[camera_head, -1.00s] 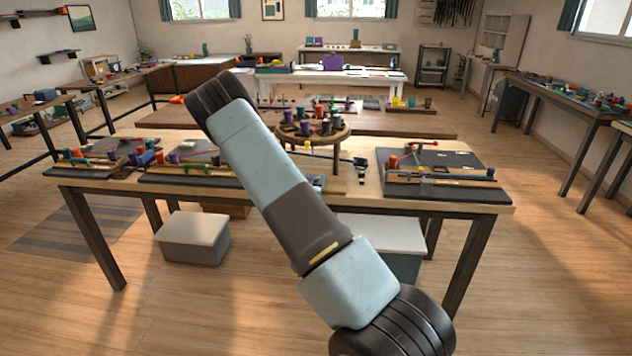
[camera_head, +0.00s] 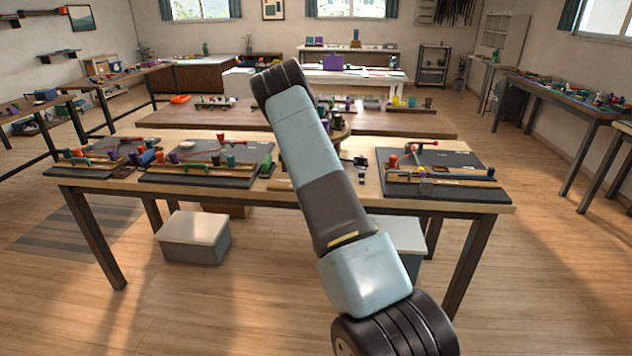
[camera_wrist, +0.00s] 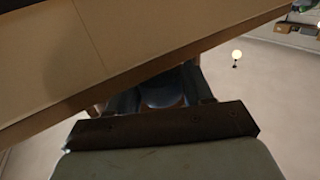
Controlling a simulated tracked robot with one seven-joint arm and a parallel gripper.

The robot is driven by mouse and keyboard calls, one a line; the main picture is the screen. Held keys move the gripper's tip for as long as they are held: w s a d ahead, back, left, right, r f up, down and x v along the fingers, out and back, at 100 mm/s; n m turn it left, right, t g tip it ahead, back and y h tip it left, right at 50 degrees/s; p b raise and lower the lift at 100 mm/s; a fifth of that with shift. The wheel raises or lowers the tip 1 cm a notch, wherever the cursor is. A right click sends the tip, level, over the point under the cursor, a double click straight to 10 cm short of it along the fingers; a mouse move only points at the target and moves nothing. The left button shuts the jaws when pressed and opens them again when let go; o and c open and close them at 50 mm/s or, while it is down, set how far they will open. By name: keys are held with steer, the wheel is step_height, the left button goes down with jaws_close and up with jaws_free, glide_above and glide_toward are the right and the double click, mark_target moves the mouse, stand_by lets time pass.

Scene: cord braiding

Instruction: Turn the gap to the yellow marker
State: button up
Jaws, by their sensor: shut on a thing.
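The round wooden stand (camera_head: 342,133) on the front table is mostly hidden behind my arm in the head view; only its right part shows, with dark pieces on it. Its gap and the yellow marker are not visible there. My gripper is hidden in the head view. In the wrist view my gripper (camera_wrist: 160,93) shows beyond a dark brown bar, its two dark fingers shut on a rounded bluish-grey piece (camera_wrist: 161,86). What that piece belongs to is unclear. A large tan-brown wooden surface (camera_wrist: 70,50) fills the upper left, close to the fingers.
Dark boards with cords and pegs lie left (camera_head: 205,173) and right (camera_head: 440,190) on the front table (camera_head: 330,200). A long brown table (camera_head: 200,119) stands behind. Grey boxes sit underneath, one at left (camera_head: 193,240). The floor in front is open.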

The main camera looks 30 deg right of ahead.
steer(key=shift+s+f+n+y, duration=0.1)
steer(key=shift+n+y, duration=1.2)
steer(key=shift+y, duration=1)
steer(key=o, duration=1)
steer(key=shift+c, duration=0.2)
steer(key=shift+s+d, duration=0.15)
steer(key=shift+s, duration=0.35)
steer(key=s+d, duration=0.2)
steer(key=s, duration=1)
steer(key=shift+s+d, duration=0.15)
steer(key=shift+s, duration=0.05)
